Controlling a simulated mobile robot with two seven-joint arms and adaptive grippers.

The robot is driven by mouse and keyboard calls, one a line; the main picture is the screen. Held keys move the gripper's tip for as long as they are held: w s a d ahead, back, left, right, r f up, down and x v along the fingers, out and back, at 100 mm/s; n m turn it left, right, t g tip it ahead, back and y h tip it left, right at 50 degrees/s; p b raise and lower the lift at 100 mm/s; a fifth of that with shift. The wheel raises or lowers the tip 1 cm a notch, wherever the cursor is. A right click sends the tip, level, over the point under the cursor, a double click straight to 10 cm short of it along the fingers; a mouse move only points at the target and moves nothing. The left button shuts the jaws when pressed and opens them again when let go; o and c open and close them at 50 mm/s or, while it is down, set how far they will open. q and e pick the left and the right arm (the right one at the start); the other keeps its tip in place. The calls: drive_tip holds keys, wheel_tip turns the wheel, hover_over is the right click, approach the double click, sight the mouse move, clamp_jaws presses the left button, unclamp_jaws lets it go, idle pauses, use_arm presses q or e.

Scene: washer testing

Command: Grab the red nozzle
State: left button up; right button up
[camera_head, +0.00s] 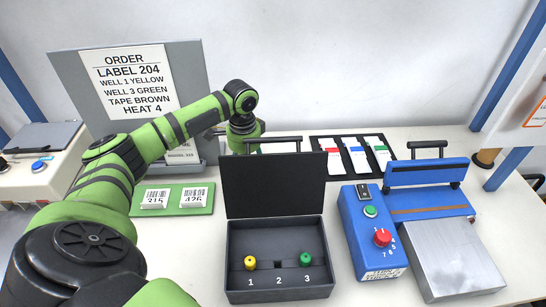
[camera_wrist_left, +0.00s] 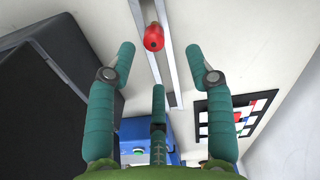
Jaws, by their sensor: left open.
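The red nozzle (camera_wrist_left: 153,38) shows in the left wrist view near the top middle, beside pale metal rails. In the head view I cannot make it out; it is hidden behind my arm or the black lid. My left gripper (camera_wrist_left: 159,48) is open and empty. Its two side fingers stand left and right of the nozzle in the picture, and a third finger is below it. I cannot tell how far the nozzle lies beyond the fingertips. In the head view my left wrist (camera_head: 243,130) is behind the lid, with its fingers hidden. My right gripper is not in view.
A dark case (camera_head: 240,262) with its lid (camera_head: 275,183) raised holds a yellow nozzle (camera_head: 250,263) at 1 and a green nozzle (camera_head: 305,259) at 3. A blue control box (camera_head: 360,235) and a heat sealer (camera_head: 428,172) stand right. A green label tray (camera_head: 178,209) lies left.

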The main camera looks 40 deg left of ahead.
use_arm(q)
drive_tip(key=shift+s+d+f+p, duration=0.1)
drive_tip(key=shift+s+f+p, duration=0.25)
drive_tip(key=shift+f, duration=0.2)
drive_tip(key=shift+s+d+f+p, duration=0.1)
drive_tip(key=shift+s+f+p, duration=0.2)
drive_tip(key=shift+f, duration=0.25)
drive_tip(key=f, duration=0.4)
drive_tip(key=shift+w+f+p, duration=0.1)
drive_tip(key=shift+w+p, duration=0.2)
drive_tip(key=shift+p, duration=0.1)
drive_tip(key=c, duration=1.1)
clamp_jaws()
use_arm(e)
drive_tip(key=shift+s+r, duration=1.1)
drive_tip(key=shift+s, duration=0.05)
